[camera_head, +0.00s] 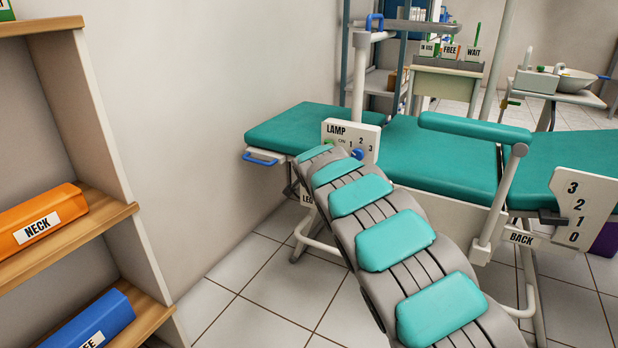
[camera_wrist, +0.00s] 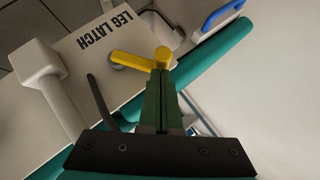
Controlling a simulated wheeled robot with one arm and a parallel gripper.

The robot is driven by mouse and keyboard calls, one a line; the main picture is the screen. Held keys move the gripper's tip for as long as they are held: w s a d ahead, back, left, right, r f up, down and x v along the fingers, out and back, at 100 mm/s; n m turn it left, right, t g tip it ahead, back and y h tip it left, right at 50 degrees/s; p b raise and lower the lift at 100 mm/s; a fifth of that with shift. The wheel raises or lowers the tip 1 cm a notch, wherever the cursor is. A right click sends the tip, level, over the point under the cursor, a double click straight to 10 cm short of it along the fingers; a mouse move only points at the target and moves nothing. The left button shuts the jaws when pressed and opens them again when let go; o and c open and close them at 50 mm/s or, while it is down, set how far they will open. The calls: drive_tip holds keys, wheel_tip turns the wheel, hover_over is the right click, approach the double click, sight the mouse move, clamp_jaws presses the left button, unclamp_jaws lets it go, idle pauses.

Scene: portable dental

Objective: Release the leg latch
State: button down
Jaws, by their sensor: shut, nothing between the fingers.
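The leg latch is a yellow lever (camera_wrist: 133,60) with a round yellow knob at its end, on a pale plate (camera_wrist: 85,48) lettered LEG LATCH in the wrist view. My gripper (camera_wrist: 161,74) is shut and empty, its green fingers pressed together. Its tips are right at the knob end of the lever; I cannot tell whether they touch it. In the head view my arm hides the latch and the gripper. Only part of a sign starting with LEG (camera_head: 306,198) shows beside my arm.
The teal dental chair (camera_head: 440,155) stretches behind my arm. A blue handle (camera_head: 262,157) sits at its leg end, and a LAMP panel (camera_head: 345,135) stands above it. A wooden shelf (camera_head: 75,235) with labelled bins is at the left. The tiled floor (camera_head: 240,290) between is clear.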

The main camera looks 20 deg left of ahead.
drive_tip(key=shift+w+a+f+n+g+h+b, duration=0.1)
drive_tip(key=shift+a+f+n+h+b, duration=0.15)
drive_tip(key=shift+a+h+b, duration=0.15)
drive_tip(key=shift+s+a+f+n+g+h+b, duration=0.15)
drive_tip(key=shift+a+n+h+b, duration=0.15)
drive_tip(key=shift+a+h+b, duration=0.15)
drive_tip(key=shift+w+a+f+n+g+h+b, duration=0.15)
drive_tip(key=shift+a+f+n+h+b, duration=0.15)
drive_tip(key=shift+a, duration=0.3)
